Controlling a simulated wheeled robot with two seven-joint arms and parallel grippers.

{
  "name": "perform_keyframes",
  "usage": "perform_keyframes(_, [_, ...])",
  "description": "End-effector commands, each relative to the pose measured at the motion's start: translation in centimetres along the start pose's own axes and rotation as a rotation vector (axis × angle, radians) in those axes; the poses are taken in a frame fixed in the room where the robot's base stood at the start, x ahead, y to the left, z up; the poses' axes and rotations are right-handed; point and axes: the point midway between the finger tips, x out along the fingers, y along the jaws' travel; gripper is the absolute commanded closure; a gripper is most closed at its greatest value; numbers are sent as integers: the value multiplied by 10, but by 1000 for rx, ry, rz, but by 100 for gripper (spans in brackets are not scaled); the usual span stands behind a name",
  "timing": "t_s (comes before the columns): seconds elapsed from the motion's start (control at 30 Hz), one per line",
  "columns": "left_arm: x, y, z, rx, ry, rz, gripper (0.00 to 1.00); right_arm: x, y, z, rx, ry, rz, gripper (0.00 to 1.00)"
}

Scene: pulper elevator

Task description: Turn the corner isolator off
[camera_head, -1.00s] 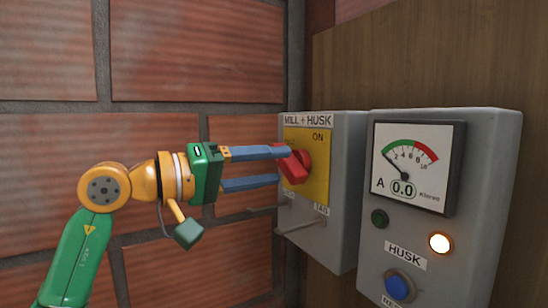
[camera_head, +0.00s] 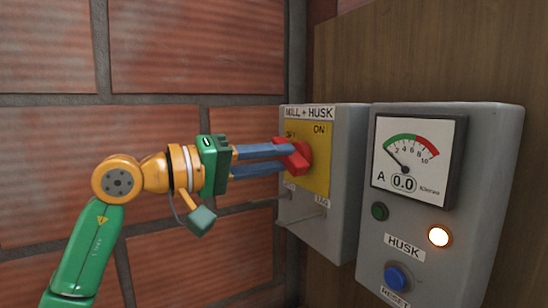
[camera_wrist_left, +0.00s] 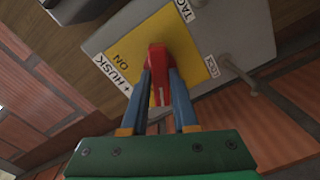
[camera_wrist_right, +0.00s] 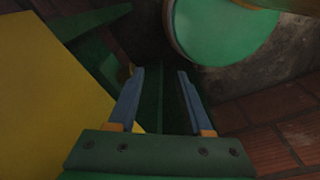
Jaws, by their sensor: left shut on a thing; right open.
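The corner isolator is a grey box (camera_head: 346,190) labelled MILL + HUSK, with a yellow plate (camera_head: 320,172) and a red rotary handle (camera_head: 303,157). ON is at the plate's upper right; the label at its upper left is partly hidden. My left gripper (camera_head: 283,158) comes from the left and is shut on the red handle. In the left wrist view the handle (camera_wrist_left: 158,62) sits between the two blue fingers. The handle's exact setting is hard to read. My right gripper (camera_wrist_right: 161,72) is open and empty, seen only in the right wrist view.
A second grey box (camera_head: 449,200) labelled HUSK stands close to the right, with a meter (camera_head: 415,160) reading 0.0, a lit lamp (camera_head: 439,237) and a blue reset button (camera_head: 397,277). A thin rod (camera_head: 303,219) sticks out below the handle. A brick wall (camera_head: 200,60) runs behind my left arm.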

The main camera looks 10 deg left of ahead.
Motion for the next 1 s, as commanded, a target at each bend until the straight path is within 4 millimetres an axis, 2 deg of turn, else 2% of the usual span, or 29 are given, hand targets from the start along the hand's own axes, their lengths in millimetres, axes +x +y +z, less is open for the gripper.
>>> perform_keyframes(0.6, [0, 0, 0, -402, -2, -2, 100, -11, 0, -1, 0, 0, -1, 50])
perform_keyframes(1.0, [0, 0, 0, -500, -2, -1, 100, -12, 0, -1, 1, 0, -1, 50])
